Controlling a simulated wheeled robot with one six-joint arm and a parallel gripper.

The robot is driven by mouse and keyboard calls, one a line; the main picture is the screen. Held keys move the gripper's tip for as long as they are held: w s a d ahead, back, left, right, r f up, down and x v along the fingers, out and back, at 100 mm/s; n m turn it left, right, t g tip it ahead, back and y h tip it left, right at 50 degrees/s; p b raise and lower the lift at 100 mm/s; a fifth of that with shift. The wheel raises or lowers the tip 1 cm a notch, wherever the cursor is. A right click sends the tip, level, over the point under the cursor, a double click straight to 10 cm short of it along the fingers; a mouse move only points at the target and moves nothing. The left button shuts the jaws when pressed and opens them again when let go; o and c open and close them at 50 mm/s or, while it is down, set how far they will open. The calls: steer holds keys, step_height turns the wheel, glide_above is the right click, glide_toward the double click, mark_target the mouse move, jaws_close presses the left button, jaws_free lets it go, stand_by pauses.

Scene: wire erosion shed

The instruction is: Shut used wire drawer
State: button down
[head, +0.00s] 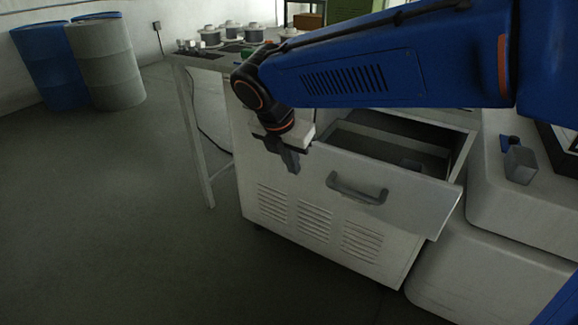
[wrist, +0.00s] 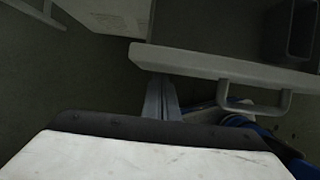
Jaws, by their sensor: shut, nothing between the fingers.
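The used wire drawer (head: 400,196) is pulled out of a light grey cabinet (head: 290,205) with vents, its inside showing. Its front carries a grey bar handle (head: 356,188). In the wrist view the drawer front (wrist: 215,66) runs across the middle, with the handle (wrist: 256,101) to the right. My gripper (head: 292,165) points down by the left end of the drawer front, left of the handle. Its fingers (wrist: 162,100) are shut and empty. They are close to the drawer front; whether they touch it I cannot tell. My blue arm hides part of the cabinet top.
A table (head: 190,62) with several wire spools (head: 211,36) stands behind at the left. A blue barrel (head: 48,65) and a grey barrel (head: 104,62) stand at the far left. A light machine body (head: 505,255) is close on the right. The floor (head: 110,220) at left is clear.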

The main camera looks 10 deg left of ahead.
stand_by(0.3)
steer(key=w+d, duration=0.2)
steer(key=w, duration=0.4)
steer(key=w+d, duration=0.3)
steer(key=w, duration=0.4)
steer(key=w+d, duration=0.2)
steer(key=w, duration=0.5)
steer(key=shift+w+d, duration=0.25)
steer(key=shift+w+d+r, duration=0.15)
steer(key=shift+w+d, duration=0.05)
steer(key=shift+w, duration=0.4)
steer(key=shift+w, duration=0.1)
